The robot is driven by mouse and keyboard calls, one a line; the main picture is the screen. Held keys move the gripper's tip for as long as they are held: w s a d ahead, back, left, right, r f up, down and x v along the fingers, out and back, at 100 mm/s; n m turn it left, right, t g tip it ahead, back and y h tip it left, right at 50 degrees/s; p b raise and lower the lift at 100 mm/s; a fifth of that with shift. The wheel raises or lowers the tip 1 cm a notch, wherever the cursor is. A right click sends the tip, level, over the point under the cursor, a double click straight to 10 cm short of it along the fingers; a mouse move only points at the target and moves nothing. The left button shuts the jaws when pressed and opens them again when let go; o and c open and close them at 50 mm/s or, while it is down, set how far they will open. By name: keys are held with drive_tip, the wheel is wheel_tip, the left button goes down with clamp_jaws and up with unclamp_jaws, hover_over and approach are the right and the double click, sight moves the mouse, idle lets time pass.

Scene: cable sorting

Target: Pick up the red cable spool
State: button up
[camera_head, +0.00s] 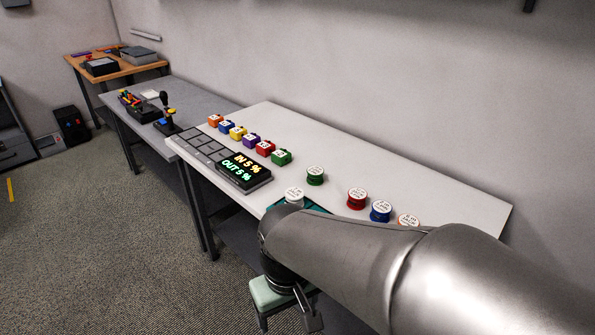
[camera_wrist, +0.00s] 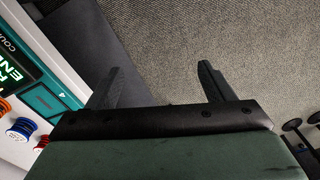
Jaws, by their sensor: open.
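The red cable spool (camera_head: 357,198) stands upright on the white table in the head view, with a white label on top. It sits between the green spool (camera_head: 316,176) and the blue spool (camera_head: 382,211). My gripper (camera_head: 290,306) hangs low in front of the table's front edge, apart from the red spool. In the wrist view my gripper (camera_wrist: 160,85) is open and empty, with the carpet floor behind its fingers.
An orange spool (camera_head: 408,220) and a white spool (camera_head: 294,195) also stand on the white table (camera_head: 430,190). Several coloured boxes (camera_head: 250,139) line up beside a black display panel (camera_head: 243,170). My arm covers the table's front right. A grey table (camera_head: 200,98) adjoins at left.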

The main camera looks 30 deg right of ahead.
drive_tip(key=shift+o, duration=0.5)
drive_tip(key=w+d+r+m+p, duration=0.1)
drive_tip(key=w+d+r+m, duration=0.3)
drive_tip(key=w, duration=0.4)
drive_tip(key=w+d+r+m+p, duration=0.1)
drive_tip(key=w+d+r+m, duration=0.3)
drive_tip(key=w, duration=0.4)
drive_tip(key=m+p, duration=0.2)
drive_tip(key=m, duration=1.1)
hover_over(357, 193)
wheel_tip(357, 193, down, 11)
drive_tip(key=shift+d+f+p, duration=0.1)
drive_tip(key=shift+f+p, duration=0.1)
drive_tip(key=shift+p, duration=0.65)
drive_tip(key=shift+f+p, duration=0.95)
drive_tip(key=shift+f, duration=1.95)
drive_tip(key=c, duration=1.1)
